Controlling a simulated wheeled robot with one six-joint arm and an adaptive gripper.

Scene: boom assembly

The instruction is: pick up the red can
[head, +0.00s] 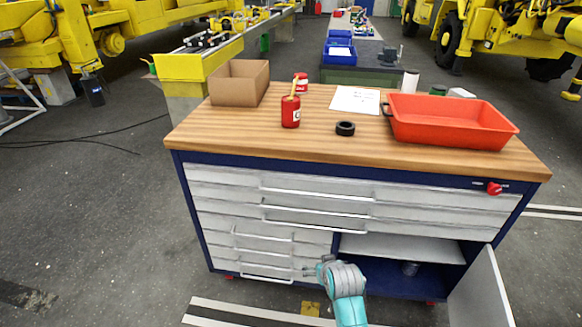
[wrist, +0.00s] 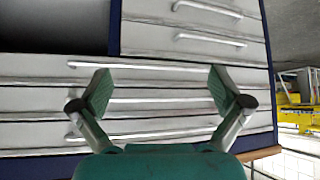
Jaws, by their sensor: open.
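A red can (head: 290,115) with a pale label stands upright on the wooden top of the workbench, with a thin yellowish stick showing above its rim. A second red item with a white patch (head: 301,84), which looks like another can, stands just behind it, partly hidden by the stick. My gripper (head: 318,269) is low in front of the workbench drawers, well below the worktop and the cans. In the wrist view my gripper (wrist: 163,88) has its two fingers spread wide with nothing between them. Only drawer fronts lie beyond the fingers, and no can shows there.
The workbench (head: 225,140) also bears a cardboard box (head: 240,83), a black ring (head: 345,128), a white sheet (head: 355,99) and an orange tray (head: 450,122). A lower cabinet door (head: 482,290) stands open at the right. Drawer handles (head: 316,208) jut out near my gripper.

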